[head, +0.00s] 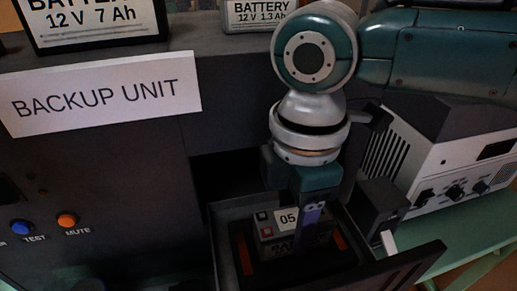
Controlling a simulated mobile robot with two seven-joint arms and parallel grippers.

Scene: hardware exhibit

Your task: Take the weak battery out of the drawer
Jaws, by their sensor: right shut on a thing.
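The open drawer (221,233) juts out from the front of the dark backup unit (110,190). Inside it stands a grey battery (287,245) with a white tag reading "05" and a red terminal on top. My right gripper (312,228) reaches down into the drawer from above and is shut on this battery. The gripper and the shade hide the battery's right side and its lower part. My left gripper is not in view.
Two more batteries, labelled 12 V 7 Ah (93,17) and 12 V 1.3 Ah (259,15), stand on the unit's top. A white boxed device (430,165) with knobs sits on a green table (470,240) at right, close to the drawer. Blue (20,227) and orange (67,220) buttons are on the unit's front.

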